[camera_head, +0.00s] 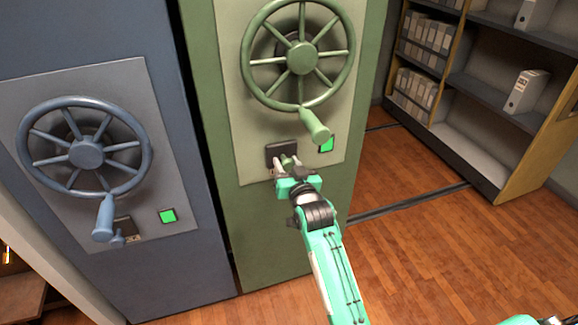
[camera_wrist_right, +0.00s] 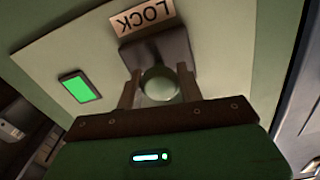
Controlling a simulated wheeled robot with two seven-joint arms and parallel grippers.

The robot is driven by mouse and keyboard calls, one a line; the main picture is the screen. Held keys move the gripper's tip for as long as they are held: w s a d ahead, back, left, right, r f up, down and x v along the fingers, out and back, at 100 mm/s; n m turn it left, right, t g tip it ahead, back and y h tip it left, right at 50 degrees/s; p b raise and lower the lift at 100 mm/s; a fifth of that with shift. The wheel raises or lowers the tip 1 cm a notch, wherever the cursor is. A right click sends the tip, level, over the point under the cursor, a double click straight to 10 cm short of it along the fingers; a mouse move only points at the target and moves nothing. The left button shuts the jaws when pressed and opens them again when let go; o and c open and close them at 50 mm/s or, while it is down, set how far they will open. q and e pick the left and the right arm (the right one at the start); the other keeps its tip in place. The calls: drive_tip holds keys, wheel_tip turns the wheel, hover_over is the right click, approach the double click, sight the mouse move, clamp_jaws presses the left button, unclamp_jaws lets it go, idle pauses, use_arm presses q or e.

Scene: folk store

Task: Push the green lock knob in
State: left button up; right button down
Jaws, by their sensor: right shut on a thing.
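The green lock knob (camera_head: 289,160) is on the pale panel of the green cabinet, below the large green handwheel (camera_head: 302,58). It sits on a dark lock plate (camera_head: 281,152). In the right wrist view the round knob (camera_wrist_right: 159,84) lies between my fingers, under a label reading LOCK (camera_wrist_right: 143,17). My right gripper (camera_head: 285,164) reaches up from below and is shut on the knob; the wrist view also shows its fingers (camera_wrist_right: 158,88) on either side of it. My left gripper is not in view.
A lit green square (camera_head: 326,145) is right of the lock plate, with the wheel's crank handle (camera_head: 315,125) just above. A blue cabinet with its own handwheel (camera_head: 86,151) stands left. Shelves with binders (camera_head: 527,91) stand right. The wooden floor (camera_head: 430,250) at right is clear.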

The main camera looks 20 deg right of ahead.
drive_tip(key=shift+w+r, duration=0.1)
drive_tip(key=shift+r, duration=0.05)
drive_tip(key=c, duration=1)
unclamp_jaws()
drive_tip(key=shift+c, duration=0.2)
drive_tip(key=shift+o, duration=0.7)
drive_tip(key=shift+w, duration=0.2)
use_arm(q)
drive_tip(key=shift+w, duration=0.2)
use_arm(e)
drive_tip(key=shift+s, duration=0.15)
drive_tip(key=s, duration=0.5)
drive_tip(key=shift+s+p, duration=0.3)
drive_tip(key=shift+s, duration=0.05)
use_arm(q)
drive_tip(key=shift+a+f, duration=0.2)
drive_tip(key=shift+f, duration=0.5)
use_arm(e)
approach(288, 167)
drive_tip(key=shift+s+d, duration=0.15)
drive_tip(key=shift+s, duration=1.05)
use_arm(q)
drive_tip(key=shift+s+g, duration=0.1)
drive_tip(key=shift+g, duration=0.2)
